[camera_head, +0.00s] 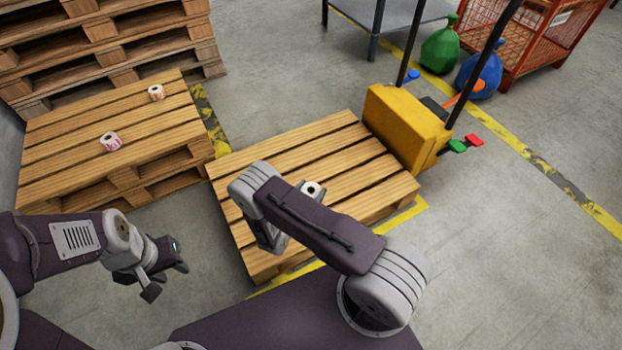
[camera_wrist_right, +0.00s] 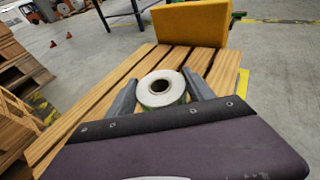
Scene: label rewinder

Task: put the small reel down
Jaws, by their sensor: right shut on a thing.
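The small reel (camera_head: 312,188) is white with a dark core. It also shows in the right wrist view (camera_wrist_right: 150,97), with some green on its side. My right gripper (camera_wrist_right: 162,92) is shut on it, one finger on each side, over the pallet (camera_head: 330,150) by the yellow pallet truck. In the head view my forearm hides most of that gripper. I cannot tell whether the reel touches the boards. My left gripper (camera_head: 166,279) is empty, its fingers apart, above the floor at the lower left.
Another pallet (camera_head: 60,142) at the left bears a pink-marked reel (camera_head: 110,142) and a smaller reel (camera_head: 156,92). Stacked pallets (camera_head: 110,40) stand behind it. The yellow truck body (camera_head: 405,125) borders the right pallet's far end. Much of that pallet's top is bare.

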